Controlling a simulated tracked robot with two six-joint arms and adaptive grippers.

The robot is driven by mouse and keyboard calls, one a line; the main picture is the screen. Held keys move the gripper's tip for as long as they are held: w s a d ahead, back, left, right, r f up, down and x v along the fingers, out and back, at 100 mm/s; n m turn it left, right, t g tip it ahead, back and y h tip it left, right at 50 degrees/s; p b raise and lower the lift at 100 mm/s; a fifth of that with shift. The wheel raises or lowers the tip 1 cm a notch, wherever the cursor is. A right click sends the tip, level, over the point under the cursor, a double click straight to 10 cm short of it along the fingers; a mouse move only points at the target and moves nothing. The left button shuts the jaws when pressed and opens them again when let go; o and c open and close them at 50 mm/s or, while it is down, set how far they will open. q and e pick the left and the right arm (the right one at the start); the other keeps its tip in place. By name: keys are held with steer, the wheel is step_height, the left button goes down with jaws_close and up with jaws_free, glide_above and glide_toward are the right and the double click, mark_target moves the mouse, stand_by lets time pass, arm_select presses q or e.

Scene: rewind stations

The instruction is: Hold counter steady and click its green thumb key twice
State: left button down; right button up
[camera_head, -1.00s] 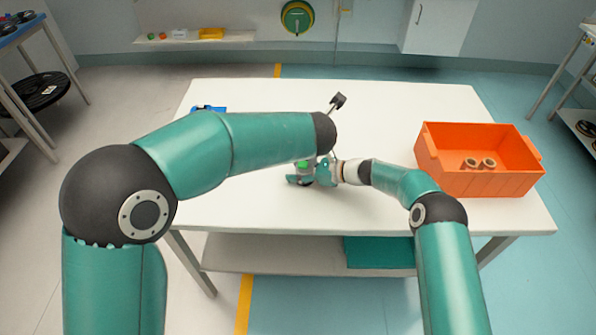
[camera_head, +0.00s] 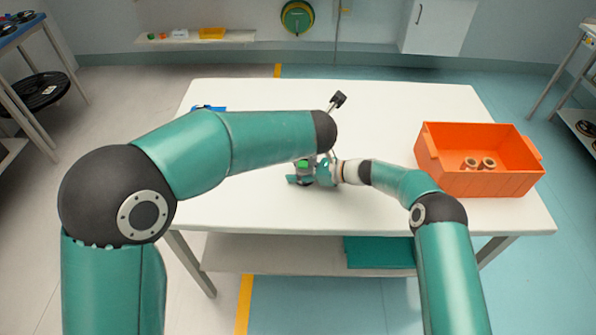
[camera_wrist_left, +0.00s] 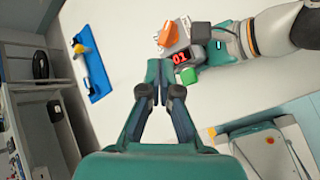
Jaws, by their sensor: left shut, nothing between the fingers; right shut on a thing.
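The counter (camera_head: 304,175) is a small grey device with a green thumb key (camera_head: 303,165) on top, partly hidden behind my left arm. In the left wrist view the green key (camera_wrist_left: 189,75) sits beside a red lit display (camera_wrist_left: 181,57), whose rotated digits I cannot read surely. My right gripper (camera_head: 318,173) is shut on the counter from the right; it also shows in the left wrist view (camera_wrist_left: 213,42). My left gripper (camera_wrist_left: 161,85) is shut and empty, its fingertips beside the counter and apart from the green key.
An orange crate (camera_head: 480,184) with brown rings (camera_head: 470,163) stands on the table's right. A blue item (camera_head: 208,108) lies at the back left, partly behind my left arm. An orange piece (camera_wrist_left: 168,34) shows by the counter.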

mark_target(304, 166)
arm_select(q)
steer(key=shift+f, duration=3.25)
steer(key=shift+f, duration=0.15)
steer(key=shift+f, duration=0.45)
steer(key=shift+r, duration=0.7)
steer(key=shift+r, duration=0.1)
steer(key=shift+r, duration=2.9)
